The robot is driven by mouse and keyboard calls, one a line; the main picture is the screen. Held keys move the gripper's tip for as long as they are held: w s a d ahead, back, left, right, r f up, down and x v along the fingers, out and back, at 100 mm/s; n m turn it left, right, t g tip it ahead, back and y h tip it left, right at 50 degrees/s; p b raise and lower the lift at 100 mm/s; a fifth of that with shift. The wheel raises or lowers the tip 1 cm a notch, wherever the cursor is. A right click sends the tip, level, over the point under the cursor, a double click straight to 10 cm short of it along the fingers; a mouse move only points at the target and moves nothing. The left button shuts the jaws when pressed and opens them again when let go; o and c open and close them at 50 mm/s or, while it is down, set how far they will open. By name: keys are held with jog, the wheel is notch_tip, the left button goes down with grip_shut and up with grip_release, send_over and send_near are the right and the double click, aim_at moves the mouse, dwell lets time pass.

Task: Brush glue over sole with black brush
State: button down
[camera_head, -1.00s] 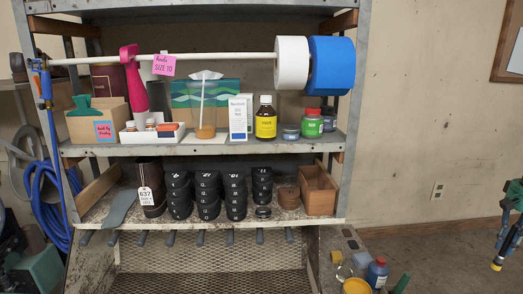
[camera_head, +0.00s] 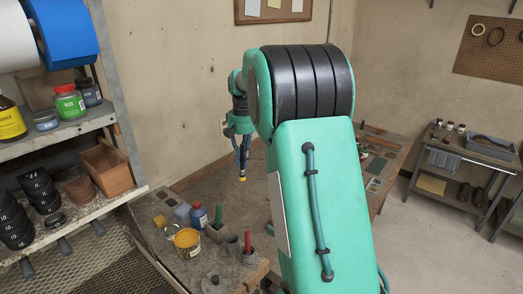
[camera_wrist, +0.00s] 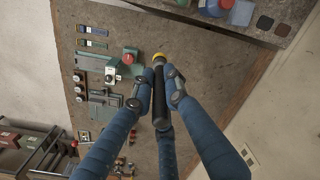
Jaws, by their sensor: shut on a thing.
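My gripper (camera_head: 242,158) hangs from the green arm above the bench in the head view. The yellow end also shows below the fingers in the head view (camera_head: 242,179). A yellow can (camera_head: 187,240) stands on the near part of the bench; its contents are hard to make out. I cannot pick out the sole in either view; part of the bench is hidden behind my arm.
The wooden bench (camera_head: 235,196) holds a blue bottle (camera_head: 198,216), a green-handled holder (camera_head: 217,226) and a red-handled tool (camera_head: 248,244). A shelf rack (camera_head: 120,199) stands at the left. A side table (camera_head: 470,152) stands at the right. Tools and plates lie across the board (camera_wrist: 205,65) in the wrist view.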

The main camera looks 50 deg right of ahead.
jog(key=w+a+f+n+p, duration=0.1)
jog(key=w+a+f+p, duration=0.15)
jog(key=a, duration=0.85)
jog(key=w+a+f+n+p, duration=0.1)
jog(key=w+a+f, duration=0.15)
jog(key=a, duration=0.85)
jog(key=w+a+f+n+p, duration=0.1)
jog(key=w+a+f+p, duration=0.15)
jog(key=a, duration=0.85)
jog(key=s+a+f, duration=0.3)
jog(key=a+f, duration=0.1)
jog(key=a, duration=0.6)
jog(key=s+a+f+n+y+p, duration=0.1)
jog(key=s+a+f, duration=0.1)
jog(key=a+f, duration=0.3)
jog(key=s+a+f, duration=0.3)
jog(key=a+f, duration=0.1)
jog(key=a, duration=1)
jog(key=shift+s+a+f+n+y, duration=0.15)
jog(key=shift+s+a+n+y, duration=0.15)
jog(key=shift+s+n, duration=0.1)
jog(key=shift+f, duration=0.15)
